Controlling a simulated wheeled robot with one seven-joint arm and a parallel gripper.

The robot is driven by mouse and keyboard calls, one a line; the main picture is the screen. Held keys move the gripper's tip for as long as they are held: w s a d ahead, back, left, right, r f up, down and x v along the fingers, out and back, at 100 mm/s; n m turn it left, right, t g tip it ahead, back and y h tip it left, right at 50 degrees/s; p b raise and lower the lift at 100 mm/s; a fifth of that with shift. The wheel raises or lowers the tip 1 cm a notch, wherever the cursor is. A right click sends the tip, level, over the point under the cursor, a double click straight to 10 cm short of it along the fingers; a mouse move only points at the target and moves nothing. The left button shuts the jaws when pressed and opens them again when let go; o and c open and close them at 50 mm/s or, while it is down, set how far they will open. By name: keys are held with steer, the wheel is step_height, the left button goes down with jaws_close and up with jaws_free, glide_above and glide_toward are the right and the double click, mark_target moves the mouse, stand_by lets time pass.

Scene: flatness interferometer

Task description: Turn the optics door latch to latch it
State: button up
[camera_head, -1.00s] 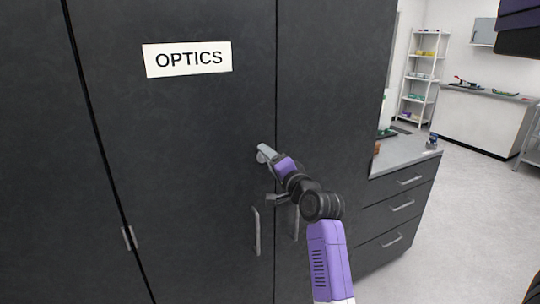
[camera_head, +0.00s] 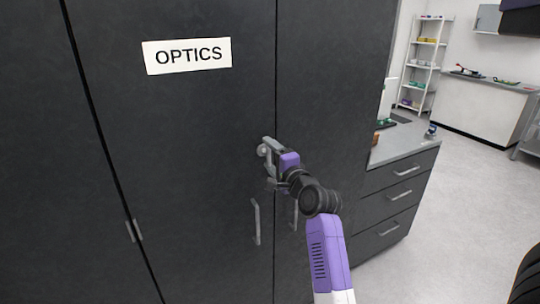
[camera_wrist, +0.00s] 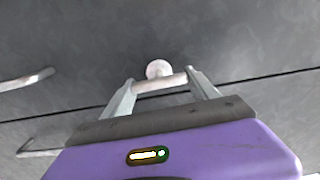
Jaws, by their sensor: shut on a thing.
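The dark optics door (camera_head: 180,170) is closed, with a white "OPTICS" label (camera_head: 187,56) on it. The door latch (camera_head: 264,150) sits near the door's right edge, by the seam; its round pale hub also shows in the wrist view (camera_wrist: 158,68). My gripper (camera_head: 270,165) is at the latch. In the wrist view my two fingers (camera_wrist: 164,90) are shut on the latch's bar, one at each end of its visible length. In the head view my fingers and the latch overlap, so the bar's exact angle is hard to tell.
Two vertical door handles (camera_head: 255,222) hang below the latch, one on each side of the seam; the right one is partly behind my arm. A drawer cabinet with a grey worktop (camera_head: 405,145) stands to the right. Open floor and shelves (camera_head: 425,60) lie beyond.

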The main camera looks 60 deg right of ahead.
steer(key=o, duration=1.4)
steer(key=shift+c, duration=0.2)
steer(key=shift+s+a, duration=0.1)
steer(key=b+v, duration=0.1)
steer(key=v, duration=0.6)
steer(key=shift+s, duration=0.2)
steer(key=shift+a, duration=0.15)
